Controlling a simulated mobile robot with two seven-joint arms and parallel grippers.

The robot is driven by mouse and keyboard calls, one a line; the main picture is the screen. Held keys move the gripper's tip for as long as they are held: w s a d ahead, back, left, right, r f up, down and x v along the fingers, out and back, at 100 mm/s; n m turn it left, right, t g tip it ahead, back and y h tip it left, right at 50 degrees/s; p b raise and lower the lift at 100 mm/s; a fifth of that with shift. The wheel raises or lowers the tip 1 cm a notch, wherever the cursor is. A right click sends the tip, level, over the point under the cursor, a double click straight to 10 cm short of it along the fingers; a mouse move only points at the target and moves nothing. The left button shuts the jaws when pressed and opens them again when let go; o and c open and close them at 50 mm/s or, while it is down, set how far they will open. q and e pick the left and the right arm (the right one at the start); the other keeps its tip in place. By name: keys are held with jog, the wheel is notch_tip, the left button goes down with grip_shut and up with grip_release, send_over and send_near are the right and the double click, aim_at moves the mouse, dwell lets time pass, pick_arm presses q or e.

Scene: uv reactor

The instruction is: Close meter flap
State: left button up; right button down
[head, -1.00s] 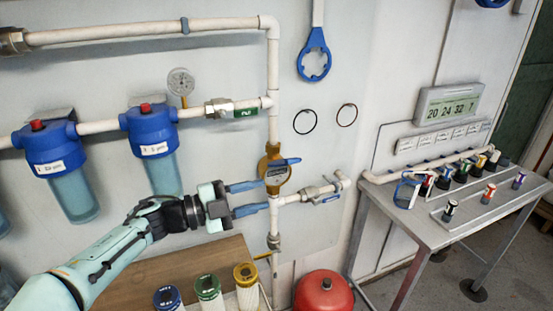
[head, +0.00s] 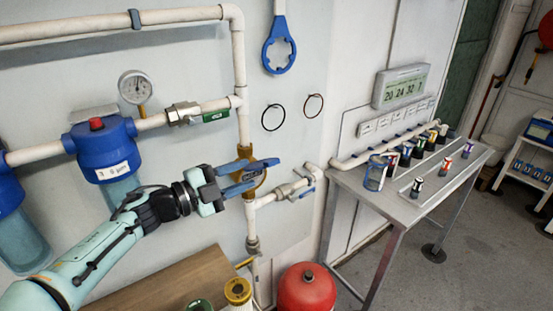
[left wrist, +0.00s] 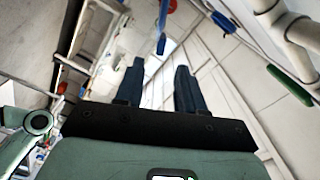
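The brass water meter (head: 259,188) sits on the vertical white pipe in the head view. My left gripper (head: 251,174) is in front of the meter, coming from the left. Its two blue fingers are apart and partly hide the meter; I cannot tell whether they touch it. The left wrist view also shows the fingers (left wrist: 157,75) apart with nothing between them. The meter cannot be made out there. My right gripper is in neither view.
A valve (head: 292,188) on a side pipe is just right of the meter. Blue filter housings (head: 103,150) hang at the left. A red tank (head: 306,290) stands below. A metal table (head: 400,215) with several small cartridges is at the right.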

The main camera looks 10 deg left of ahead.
aim_at(279, 160)
pick_arm(q)
jog(key=p+x, duration=0.1)
jog(key=x, duration=0.9)
jog(key=shift+w+d, duration=0.2)
jog(key=shift+w, duration=0.15)
grip_shut()
